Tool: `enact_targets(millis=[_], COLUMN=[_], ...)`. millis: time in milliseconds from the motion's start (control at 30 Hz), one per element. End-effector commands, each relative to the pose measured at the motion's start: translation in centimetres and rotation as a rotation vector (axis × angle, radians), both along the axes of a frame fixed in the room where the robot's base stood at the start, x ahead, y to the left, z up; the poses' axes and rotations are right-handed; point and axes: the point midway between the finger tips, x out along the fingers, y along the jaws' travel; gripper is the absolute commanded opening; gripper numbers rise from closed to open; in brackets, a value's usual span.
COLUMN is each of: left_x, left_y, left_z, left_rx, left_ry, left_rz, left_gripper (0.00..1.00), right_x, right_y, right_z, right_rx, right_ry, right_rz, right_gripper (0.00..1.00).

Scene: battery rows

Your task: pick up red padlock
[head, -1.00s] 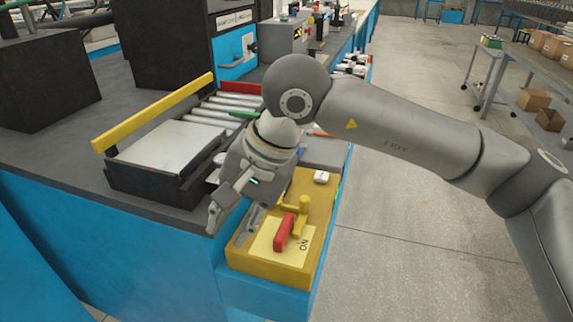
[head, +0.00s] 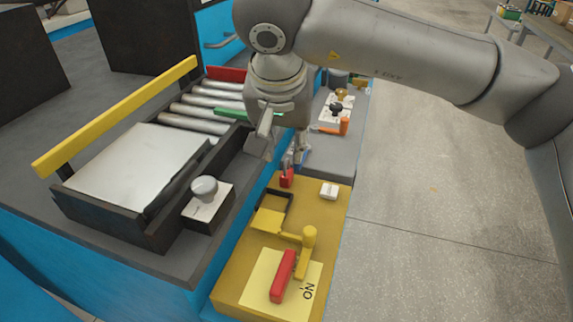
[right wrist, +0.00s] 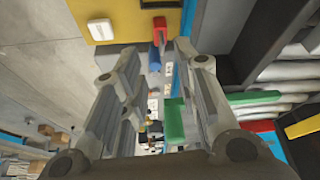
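The small red padlock (head: 287,178) is at the far edge of the yellow panel, just below my right gripper. It shows as a red block (right wrist: 159,22) beyond the fingertips in the right wrist view. My right gripper (head: 281,147) is open, with its fingers spread and an empty gap between them; the gap shows clearly in the right wrist view (right wrist: 157,62). A finger overlaps the padlock's upper part in the head view, so contact cannot be told. My left gripper is not in view.
The yellow panel (head: 240,291) carries a red handle (head: 283,275), a yellow lever (head: 307,250) and a white block (head: 329,190). A grey knob (head: 204,188) stands to the left. Rollers (head: 195,122) and an orange-handled switch (head: 343,125) are nearby. Open floor lies right.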

Motion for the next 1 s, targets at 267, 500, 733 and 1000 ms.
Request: enact_targets(millis=[267,500,733,1000], left_x=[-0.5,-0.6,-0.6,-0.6], left_y=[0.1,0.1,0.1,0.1], left_z=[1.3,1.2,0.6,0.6], left_rx=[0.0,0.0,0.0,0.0], left_ry=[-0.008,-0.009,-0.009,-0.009], left_rz=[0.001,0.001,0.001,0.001], left_gripper=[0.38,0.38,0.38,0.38], right_x=[1.5,2.1,3.5,3.7], right_y=[-0.1,-0.1,-0.1,-0.1], right_z=[-3.8,-5.4,-8.5,-8.9], right_rx=[0.0,0.0,0.0,0.001], right_ry=[0.002,0.003,0.003,0.002], right_rz=[0.0,0.0,-0.001,0.0], right_gripper=[0.29,0.29,0.29,0.29])
